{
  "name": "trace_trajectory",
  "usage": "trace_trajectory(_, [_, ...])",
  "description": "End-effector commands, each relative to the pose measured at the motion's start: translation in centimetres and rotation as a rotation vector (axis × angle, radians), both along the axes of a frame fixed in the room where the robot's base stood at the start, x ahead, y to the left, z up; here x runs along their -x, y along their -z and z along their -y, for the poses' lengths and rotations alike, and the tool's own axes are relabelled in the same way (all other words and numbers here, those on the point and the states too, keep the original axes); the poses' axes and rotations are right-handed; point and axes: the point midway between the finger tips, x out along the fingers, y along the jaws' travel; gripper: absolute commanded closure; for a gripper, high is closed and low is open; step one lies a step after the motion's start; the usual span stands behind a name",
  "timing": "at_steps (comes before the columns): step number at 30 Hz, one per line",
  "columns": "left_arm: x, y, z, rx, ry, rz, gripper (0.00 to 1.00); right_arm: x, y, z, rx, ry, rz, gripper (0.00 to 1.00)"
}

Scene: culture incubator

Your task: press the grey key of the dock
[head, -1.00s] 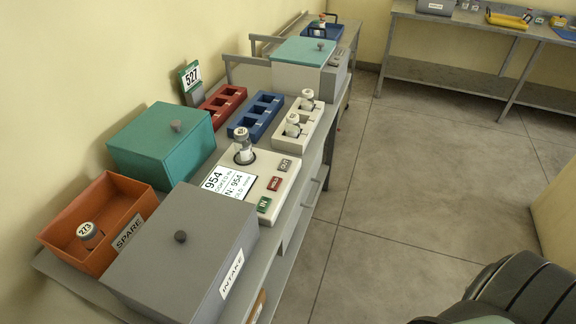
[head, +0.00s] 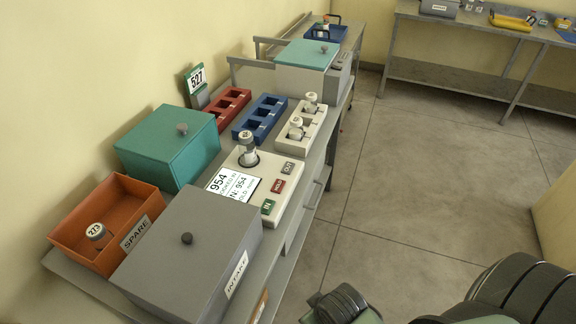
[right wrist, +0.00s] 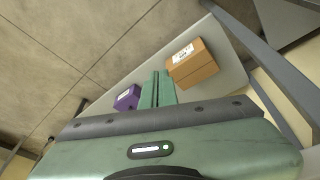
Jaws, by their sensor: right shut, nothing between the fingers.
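The dock (head: 236,206) is a white box on the bench with a display reading 954. A capped vial (head: 248,149) stands upright in its socket. Along its right edge sit a green IN key (head: 268,207), a red HOLD key (head: 277,186) and the grey OUT key (head: 288,168). Nothing covers the grey key. My right gripper (right wrist: 157,85) shows in the right wrist view, shut and empty. Below it are a shelf with a brown box and a purple box; the dock is not in that view. My left gripper is not in view.
Near the dock are the grey INTAKE box (head: 187,262), an orange SPARE bin (head: 77,220) with vial 273, a teal box (head: 167,150), and red (head: 222,104), blue (head: 260,118) and white (head: 310,122) racks. The brown box (right wrist: 198,65) and purple box (right wrist: 127,98) lie low. Floor right is clear.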

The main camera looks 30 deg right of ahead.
Motion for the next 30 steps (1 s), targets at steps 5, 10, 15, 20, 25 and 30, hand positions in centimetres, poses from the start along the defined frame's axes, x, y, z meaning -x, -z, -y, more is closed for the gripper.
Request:
trace_trajectory(5, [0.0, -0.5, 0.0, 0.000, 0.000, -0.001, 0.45, -2.7, -6.3, 1.6, 0.072, -0.034, 0.115, 1.00])
trace_trajectory(10, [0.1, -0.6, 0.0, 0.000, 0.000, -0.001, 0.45, -6.6, -10.7, 3.6, 0.192, -0.090, 0.267, 1.00])
trace_trajectory(15, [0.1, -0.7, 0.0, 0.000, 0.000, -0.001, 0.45, -10.9, -14.6, 5.6, 0.339, -0.163, 0.429, 1.00])
trace_trajectory(20, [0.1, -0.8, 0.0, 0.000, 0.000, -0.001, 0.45, -15.0, -18.4, 7.1, 0.498, -0.246, 0.583, 1.00])
trace_trajectory(25, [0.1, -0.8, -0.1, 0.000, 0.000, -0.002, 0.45, -19.2, -22.9, 7.9, 0.689, -0.355, 0.746, 1.00])
trace_trajectory(30, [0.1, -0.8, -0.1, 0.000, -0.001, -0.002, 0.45, -22.9, -27.7, 7.7, 0.912, -0.493, 0.905, 1.00])
